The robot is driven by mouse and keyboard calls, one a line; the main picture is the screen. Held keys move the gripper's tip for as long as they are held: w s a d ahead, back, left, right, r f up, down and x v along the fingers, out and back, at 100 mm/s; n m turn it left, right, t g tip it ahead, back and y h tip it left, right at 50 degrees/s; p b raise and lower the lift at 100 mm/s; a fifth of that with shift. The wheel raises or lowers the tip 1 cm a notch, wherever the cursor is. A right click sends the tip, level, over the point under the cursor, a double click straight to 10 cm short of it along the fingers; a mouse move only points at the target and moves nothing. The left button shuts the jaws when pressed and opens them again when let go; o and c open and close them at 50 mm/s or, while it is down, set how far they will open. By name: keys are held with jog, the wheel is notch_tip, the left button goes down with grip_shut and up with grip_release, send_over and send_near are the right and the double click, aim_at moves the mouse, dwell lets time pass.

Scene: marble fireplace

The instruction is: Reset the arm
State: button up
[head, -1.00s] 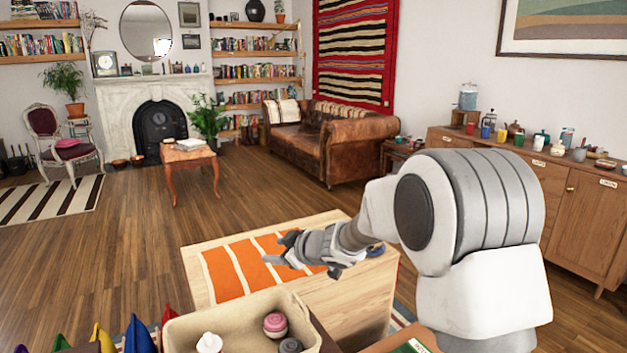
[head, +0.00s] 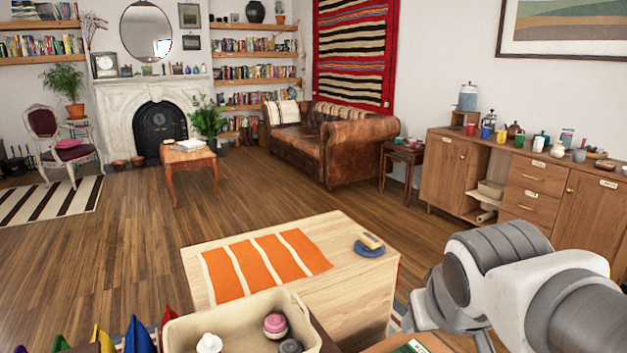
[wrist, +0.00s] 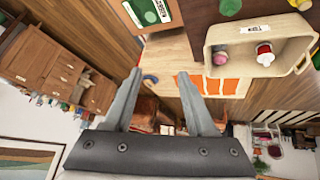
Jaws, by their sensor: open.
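My gripper (wrist: 158,75) shows in the wrist view with its two grey fingers spread apart and nothing between them. The wrist view looks upside down over the room. In the head view my arm is folded at the lower right, beside the wooden table (head: 350,300) and clear of its top. I cannot make out the fingertips in the head view.
A beige bin (head: 185,322) holds several items in front. A wooden sideboard (head: 445,172) stands at right.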

jog(key=s+a+f+g+y, duration=0.1)
jog(key=s+f, duration=0.1)
jog(key=s, duration=0.4)
notch_tip(320, 180, up, 17)
jog(key=s+p, duration=0.1)
jog(key=p, duration=1.6)
jog(key=shift+s+a+m, duration=0.15)
jog(key=shift+a+m, duration=0.15)
jog(key=shift+m, duration=0.1)
jog(key=shift+f, duration=0.15)
jog(key=shift+c, duration=0.2)
jog(key=shift+c, duration=0.4)
jog(key=shift+a, duration=0.15)
